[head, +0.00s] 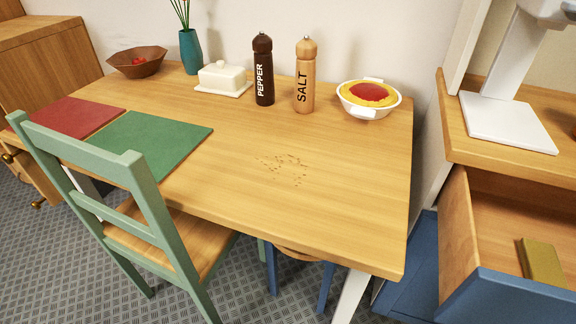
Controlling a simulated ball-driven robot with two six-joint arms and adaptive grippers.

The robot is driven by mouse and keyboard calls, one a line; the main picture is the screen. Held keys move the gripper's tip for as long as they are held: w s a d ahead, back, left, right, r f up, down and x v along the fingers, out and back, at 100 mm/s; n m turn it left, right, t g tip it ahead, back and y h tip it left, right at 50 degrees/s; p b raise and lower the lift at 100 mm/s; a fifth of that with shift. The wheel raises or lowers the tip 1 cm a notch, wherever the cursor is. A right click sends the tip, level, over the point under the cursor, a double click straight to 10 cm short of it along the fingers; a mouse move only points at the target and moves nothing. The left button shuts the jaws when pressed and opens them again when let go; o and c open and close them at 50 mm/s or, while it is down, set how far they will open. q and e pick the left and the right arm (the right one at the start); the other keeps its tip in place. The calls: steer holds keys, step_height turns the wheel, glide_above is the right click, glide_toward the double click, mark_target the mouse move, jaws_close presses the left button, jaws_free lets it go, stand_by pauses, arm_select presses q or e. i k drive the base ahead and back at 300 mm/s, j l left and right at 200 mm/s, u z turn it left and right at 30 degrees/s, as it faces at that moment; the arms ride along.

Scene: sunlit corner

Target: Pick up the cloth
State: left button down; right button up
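A folded olive-yellow piece (541,262), which looks like the cloth, lies flat in the open drawer (459,240) at the lower right. The drawer has a blue front and wooden sides and is pulled out from under the wooden counter (446,117). Neither of my grippers is in view, so nothing is seen touching the piece.
The wooden table (340,200) has scattered crumbs (283,168). At its back stand a pepper mill (263,75), salt mill (305,80), butter dish (222,77) and pie dish (368,98). A green chair (150,215) stands in front. A white-based appliance (508,122) stands on the counter.

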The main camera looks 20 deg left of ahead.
mark_target(541, 263)
steer(key=l+z, duration=0.1)
steer(key=z, duration=1.05)
steer(key=k+l, duration=0.05)
